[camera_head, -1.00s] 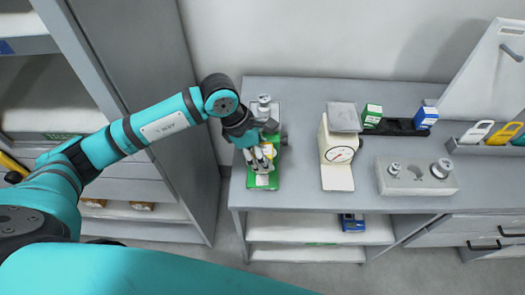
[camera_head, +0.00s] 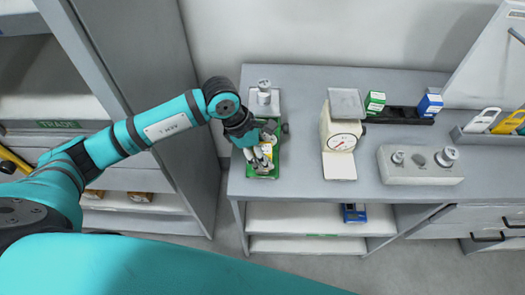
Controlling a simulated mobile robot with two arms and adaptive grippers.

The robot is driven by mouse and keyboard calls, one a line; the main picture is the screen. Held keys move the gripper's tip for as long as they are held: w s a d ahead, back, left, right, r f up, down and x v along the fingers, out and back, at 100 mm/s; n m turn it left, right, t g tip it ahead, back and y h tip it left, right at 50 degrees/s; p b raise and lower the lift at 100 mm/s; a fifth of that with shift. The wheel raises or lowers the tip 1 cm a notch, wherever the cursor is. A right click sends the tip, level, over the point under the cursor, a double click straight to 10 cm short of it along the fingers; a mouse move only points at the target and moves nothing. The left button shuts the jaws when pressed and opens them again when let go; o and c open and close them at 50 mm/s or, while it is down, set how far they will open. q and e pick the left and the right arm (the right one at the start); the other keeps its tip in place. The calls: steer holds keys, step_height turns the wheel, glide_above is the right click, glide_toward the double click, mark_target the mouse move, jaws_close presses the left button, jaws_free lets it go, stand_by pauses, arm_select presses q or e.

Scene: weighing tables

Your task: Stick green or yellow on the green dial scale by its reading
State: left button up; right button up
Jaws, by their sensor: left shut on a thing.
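The green dial scale (camera_head: 274,174) stands at the left end of the grey table. A metal weight (camera_head: 264,86) sits on its pan at the back. My left gripper (camera_head: 259,163) is over the scale's front part, pointing down, and hides most of its dial, so the reading cannot be made out. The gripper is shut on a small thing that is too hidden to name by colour. I cannot tell whether that thing touches the scale's base. My right gripper is not in view.
A cream dial scale (camera_head: 339,168) stands to the right with an empty pan. Behind it a black rack (camera_head: 402,116) holds a green box and a blue box. A grey block (camera_head: 420,176) holds metal weights. White and yellow tags (camera_head: 504,124) stand at the far right.

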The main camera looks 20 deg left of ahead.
arm_select(q)
steer(key=shift+b, duration=0.65)
stand_by(1.3)
steer(key=shift+f+b, duration=0.55)
stand_by(0.5)
steer(key=shift+f+b, duration=0.1)
steer(key=shift+b, duration=0.25)
stand_by(1.3)
steer(key=shift+r+p, duration=1.6)
steer(key=shift+r, duration=2)
steer(key=shift+f, duration=0.1)
